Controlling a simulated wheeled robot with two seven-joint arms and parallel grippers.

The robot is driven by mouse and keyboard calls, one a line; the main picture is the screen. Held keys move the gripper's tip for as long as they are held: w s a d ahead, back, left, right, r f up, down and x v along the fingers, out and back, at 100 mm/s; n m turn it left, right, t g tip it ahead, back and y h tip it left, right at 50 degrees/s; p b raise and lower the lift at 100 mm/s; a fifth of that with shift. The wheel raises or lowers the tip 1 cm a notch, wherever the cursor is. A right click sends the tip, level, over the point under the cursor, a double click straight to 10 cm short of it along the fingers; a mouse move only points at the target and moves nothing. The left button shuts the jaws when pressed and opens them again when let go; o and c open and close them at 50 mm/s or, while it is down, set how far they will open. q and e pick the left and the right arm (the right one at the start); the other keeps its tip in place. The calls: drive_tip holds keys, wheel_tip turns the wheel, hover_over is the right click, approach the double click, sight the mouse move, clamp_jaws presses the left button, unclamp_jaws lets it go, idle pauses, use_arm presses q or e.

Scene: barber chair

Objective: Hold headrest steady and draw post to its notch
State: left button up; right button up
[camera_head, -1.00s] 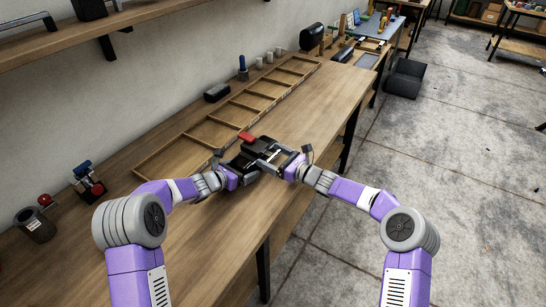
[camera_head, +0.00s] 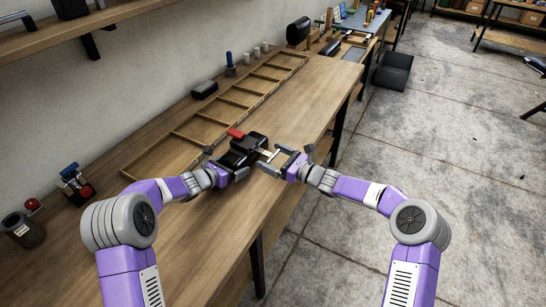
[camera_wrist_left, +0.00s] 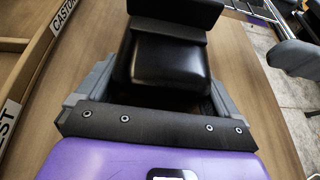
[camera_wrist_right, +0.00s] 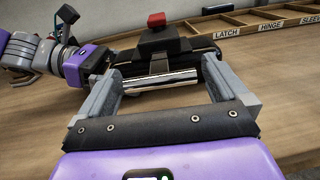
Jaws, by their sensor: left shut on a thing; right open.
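The black padded headrest (camera_head: 243,148) is above the workbench in the head view, with a red part (camera_head: 236,133) on its far side. My left gripper (camera_head: 231,168) is shut on the headrest; the black pad (camera_wrist_left: 163,70) fills the space between its fingers in the left wrist view. A metal post (camera_head: 266,154) sticks out of the headrest toward my right gripper (camera_head: 277,163). In the right wrist view, the post's shiny crossbar (camera_wrist_right: 160,82) lies between the open fingers, with a gap on each side. The notch cannot be made out.
A long divided wooden tray (camera_head: 215,125) with labels runs along the workbench (camera_head: 190,225) behind the headrest. A small black case (camera_head: 204,90) and a blue-topped tool (camera_head: 230,66) stand near the wall. A dark cup (camera_head: 22,230) stands at the left.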

drive_tip(key=v, duration=1.1)
drive_tip(key=shift+s+d, duration=0.2)
drive_tip(key=shift+d, duration=0.15)
use_arm(q)
drive_tip(key=o, duration=1.3)
use_arm(e)
drive_tip(key=shift+r, duration=0.1)
use_arm(q)
drive_tip(key=shift+a, duration=0.1)
